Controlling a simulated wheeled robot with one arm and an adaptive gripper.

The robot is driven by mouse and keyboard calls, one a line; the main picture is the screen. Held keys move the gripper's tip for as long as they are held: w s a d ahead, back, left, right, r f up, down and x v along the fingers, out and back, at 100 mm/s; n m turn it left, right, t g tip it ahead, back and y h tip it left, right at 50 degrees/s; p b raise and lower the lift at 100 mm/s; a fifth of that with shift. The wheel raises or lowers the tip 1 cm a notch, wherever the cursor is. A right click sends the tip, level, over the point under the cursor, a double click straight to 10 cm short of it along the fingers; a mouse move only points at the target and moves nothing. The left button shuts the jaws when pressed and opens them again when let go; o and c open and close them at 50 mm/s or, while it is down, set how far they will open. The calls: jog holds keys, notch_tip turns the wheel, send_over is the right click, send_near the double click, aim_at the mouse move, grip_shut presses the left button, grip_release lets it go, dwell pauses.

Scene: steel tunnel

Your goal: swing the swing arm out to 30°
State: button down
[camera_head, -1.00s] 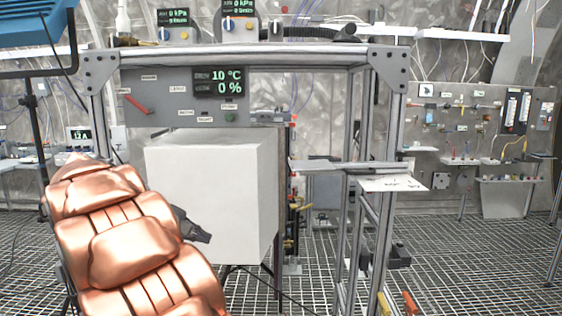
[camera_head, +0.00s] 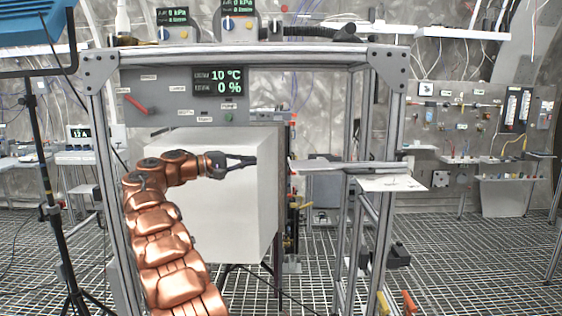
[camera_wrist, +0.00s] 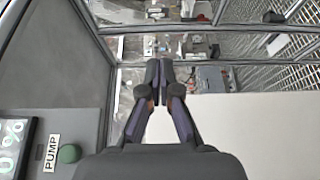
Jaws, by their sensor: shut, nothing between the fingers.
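My gripper (camera_head: 250,160) is shut and empty, in front of the upper part of a large white box (camera_head: 215,215). In the wrist view the two dark fingers of my gripper (camera_wrist: 158,70) meet at their tips. A flat grey horizontal bar (camera_head: 340,167), which looks like the swing arm, sits right of the box on the metal frame. My gripper is left of its near end and apart from it. A white card with small marks (camera_head: 392,184) lies beneath its right part; the marks are too small to read.
A metal frame (camera_head: 240,57) surrounds the box. Its grey panel (camera_head: 160,105) carries a red lever, a display reading 10 °C and 0 %, and a green button; the wrist view shows this PUMP button (camera_wrist: 69,154) close by. A black stand (camera_head: 50,200) is at left.

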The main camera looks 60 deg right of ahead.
jog(key=s+d+p, duration=0.2)
jog(key=s+d, duration=0.2)
jog(key=s, duration=0.5)
jog(key=shift+d+p, duration=0.25)
jog(key=shift+p, duration=0.05)
dwell(0.5)
jog(key=shift+a, duration=0.1)
dwell(0.4)
jog(key=s+a+n+t+h+b, duration=0.3)
jog(key=s+a+t+b, duration=0.3)
jog(key=s+a+b, duration=0.3)
jog(key=shift+a+n+h+b, duration=0.3)
jog(key=shift+a+n+b, duration=0.5)
jog(key=shift+a+b, duration=1.2)
jog(key=shift+w+d+r, duration=0.1)
jog(key=shift+d, duration=0.3)
